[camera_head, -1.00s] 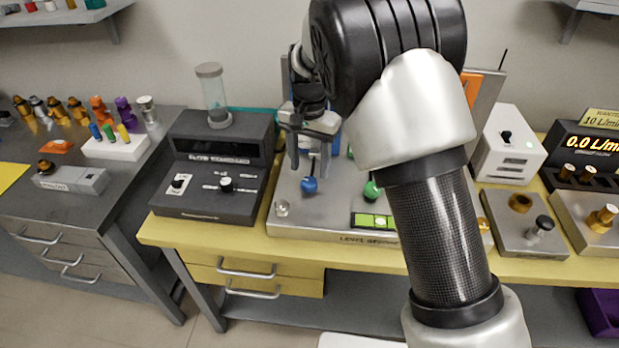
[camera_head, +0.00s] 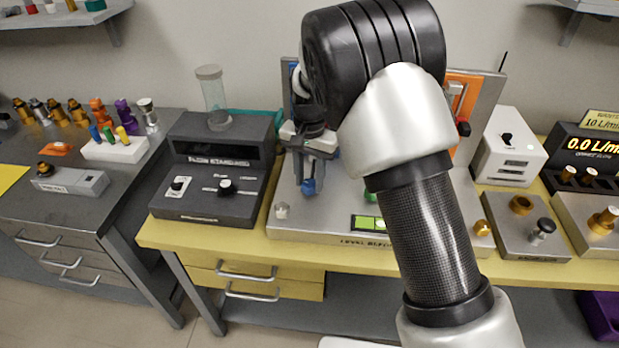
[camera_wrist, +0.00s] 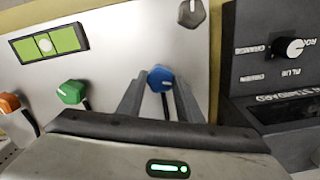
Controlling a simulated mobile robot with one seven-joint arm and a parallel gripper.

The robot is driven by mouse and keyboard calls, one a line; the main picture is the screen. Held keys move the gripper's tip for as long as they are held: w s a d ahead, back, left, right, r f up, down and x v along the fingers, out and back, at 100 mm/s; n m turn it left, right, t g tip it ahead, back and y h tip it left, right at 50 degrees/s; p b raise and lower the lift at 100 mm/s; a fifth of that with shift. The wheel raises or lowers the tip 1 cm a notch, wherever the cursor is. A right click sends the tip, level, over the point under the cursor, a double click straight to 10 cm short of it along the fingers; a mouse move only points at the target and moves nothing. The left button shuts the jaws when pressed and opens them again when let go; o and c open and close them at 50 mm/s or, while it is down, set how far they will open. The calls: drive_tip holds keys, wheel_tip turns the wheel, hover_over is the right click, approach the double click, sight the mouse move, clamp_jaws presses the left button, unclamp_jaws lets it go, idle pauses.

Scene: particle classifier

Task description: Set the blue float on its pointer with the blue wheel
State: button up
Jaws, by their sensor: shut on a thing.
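The blue wheel (camera_head: 309,186) sits on the silver panel (camera_head: 345,229) of the bench device. In the wrist view the blue wheel (camera_wrist: 160,78) lies between my two finger tips. My gripper (camera_head: 310,179) reaches down from above and is shut on the blue wheel; it also shows in the wrist view (camera_wrist: 160,90). The blue float and its pointer are hidden behind my arm or cannot be made out.
A green wheel (camera_wrist: 71,92) and an orange wheel (camera_wrist: 9,103) stand beside the blue one. A green indicator (camera_wrist: 46,45) is on the panel. A dark control box (camera_head: 208,195) stands close on the left of the device.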

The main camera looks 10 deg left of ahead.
drive_tip(key=shift+n, duration=0.3)
drive_tip(key=n, duration=0.2)
drive_tip(key=shift+r+n+p, duration=0.1)
drive_tip(key=shift+n+p, duration=0.3)
drive_tip(key=n, duration=0.3)
drive_tip(key=shift+n+p, duration=0.3)
drive_tip(key=n+p, duration=0.1)
drive_tip(key=n, duration=0.5)
drive_tip(key=shift+n, duration=0.4)
drive_tip(key=o, duration=1)
drive_tip(key=shift+o, duration=0.2)
